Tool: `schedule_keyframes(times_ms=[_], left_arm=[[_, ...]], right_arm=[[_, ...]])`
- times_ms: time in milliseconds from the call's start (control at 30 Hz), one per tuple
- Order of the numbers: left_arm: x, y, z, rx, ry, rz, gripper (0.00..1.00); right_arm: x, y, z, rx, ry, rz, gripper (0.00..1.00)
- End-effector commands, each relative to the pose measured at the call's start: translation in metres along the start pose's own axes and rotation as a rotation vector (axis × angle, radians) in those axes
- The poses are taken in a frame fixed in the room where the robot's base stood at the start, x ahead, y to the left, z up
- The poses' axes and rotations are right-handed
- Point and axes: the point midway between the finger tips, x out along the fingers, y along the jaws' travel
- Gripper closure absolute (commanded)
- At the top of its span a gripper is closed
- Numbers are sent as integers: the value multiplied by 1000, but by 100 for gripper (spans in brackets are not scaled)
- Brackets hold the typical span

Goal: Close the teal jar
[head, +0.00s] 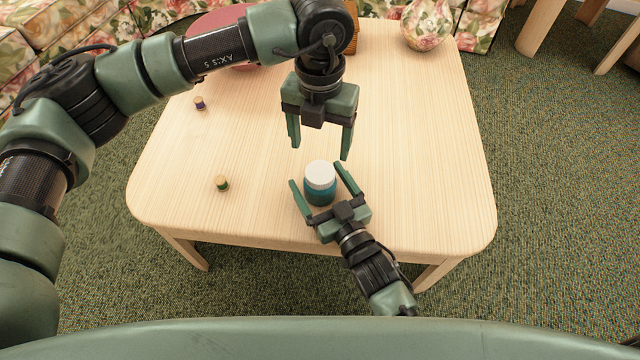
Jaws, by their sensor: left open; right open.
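The teal jar (320,194) stands upright near the front of the light wooden table. A white lid (320,174) sits on its top; I cannot tell whether it is tightened. My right gripper (319,188) is open, with its fingers on either side of the jar; I cannot tell whether they touch it. My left gripper (319,150) is open and empty, pointing down above and behind the jar, apart from the lid.
On the table (420,170) are a small green spool (222,183) at the left and a purple spool (200,103) farther back. A floral vase (427,24) stands at the back right. A red round thing (218,22) is partly hidden behind my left arm. The table's right side is clear.

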Motion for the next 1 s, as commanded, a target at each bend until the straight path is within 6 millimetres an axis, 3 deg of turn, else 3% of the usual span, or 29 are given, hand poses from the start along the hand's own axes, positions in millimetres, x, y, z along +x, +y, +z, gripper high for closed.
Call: schedule_keyframes(times_ms=[167, 400, 500, 667, 1000], left_arm=[[0, 0, 0, 0, 0, 0, 27], [0, 0, 0, 0, 0, 0, 27], [0, 0, 0, 0, 0, 0, 27], [0, 0, 0, 49, -1, 1, 27], [0, 0, 0, 385, 0, 1, 27]], right_arm=[[0, 0, 0, 0, 0, 0, 12], [0, 0, 0, 0, 0, 0, 78], [0, 0, 0, 0, 0, 0, 100], [0, 0, 0, 0, 0, 0, 100], [0, 0, 0, 0, 0, 0, 100]])
